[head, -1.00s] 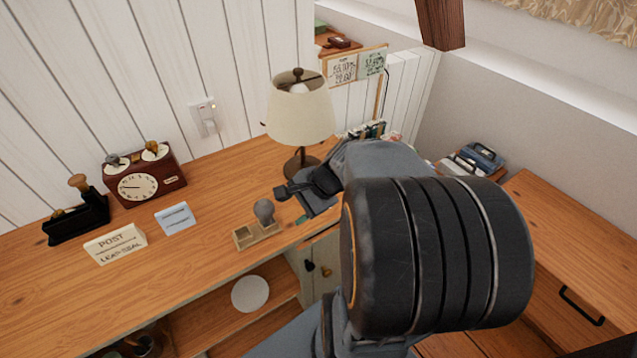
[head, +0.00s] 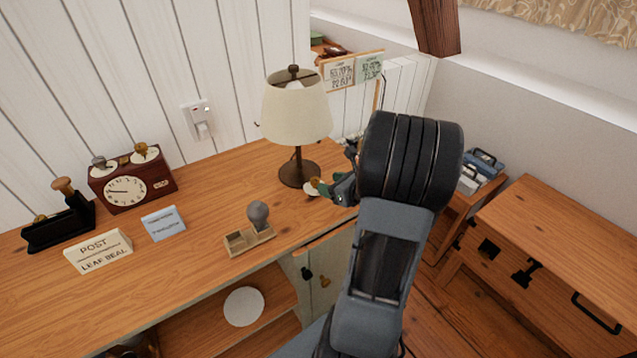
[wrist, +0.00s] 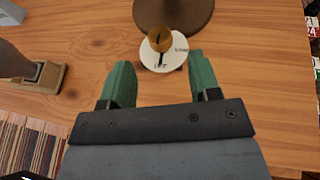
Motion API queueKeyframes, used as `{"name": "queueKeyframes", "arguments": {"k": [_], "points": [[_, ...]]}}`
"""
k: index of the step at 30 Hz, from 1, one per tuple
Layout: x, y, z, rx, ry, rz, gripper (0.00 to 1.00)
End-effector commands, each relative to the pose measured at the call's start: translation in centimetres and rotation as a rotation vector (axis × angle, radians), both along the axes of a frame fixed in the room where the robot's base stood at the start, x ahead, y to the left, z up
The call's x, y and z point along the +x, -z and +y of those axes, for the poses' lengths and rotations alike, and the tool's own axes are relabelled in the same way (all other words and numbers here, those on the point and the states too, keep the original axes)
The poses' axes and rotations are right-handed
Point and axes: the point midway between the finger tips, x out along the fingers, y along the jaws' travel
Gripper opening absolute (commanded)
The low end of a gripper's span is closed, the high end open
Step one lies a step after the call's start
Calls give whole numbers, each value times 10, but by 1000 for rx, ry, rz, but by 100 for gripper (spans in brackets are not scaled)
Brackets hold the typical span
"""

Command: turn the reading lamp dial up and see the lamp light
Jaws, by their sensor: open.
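The reading lamp (head: 296,115) stands on the wooden desk, with a cream shade and a dark round base; the bulb does not visibly glow. Its base also shows at the top of the wrist view (wrist: 172,14). The dial is a brass knob (wrist: 160,39) with a dark pointer line, on a white labelled plate (wrist: 163,55) in front of the base. In the head view the dial (head: 314,184) is partly beside my fingers. My gripper (wrist: 159,80) is open and empty, its green fingertips on either side of and just short of the plate.
A grey-knobbed stamp in a wooden holder (head: 240,241) stands left of my gripper. A wall switch (head: 200,121) is behind. The desk between is clear.

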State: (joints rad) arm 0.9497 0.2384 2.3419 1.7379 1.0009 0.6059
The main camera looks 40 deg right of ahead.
Motion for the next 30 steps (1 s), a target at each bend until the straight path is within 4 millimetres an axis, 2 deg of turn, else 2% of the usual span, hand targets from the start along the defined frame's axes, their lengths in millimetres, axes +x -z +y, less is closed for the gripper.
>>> {"name": "queueKeyframes", "arguments": {"k": [3,10,16,25,30], "points": [[20,9,4,0,-4,0,57],[44,19,8,-1,-3,0,57],[52,22,9,-1,-1,0,57],[53,22,9,-2,-1,0,57],[53,22,9,-2,-1,0,40]]}}
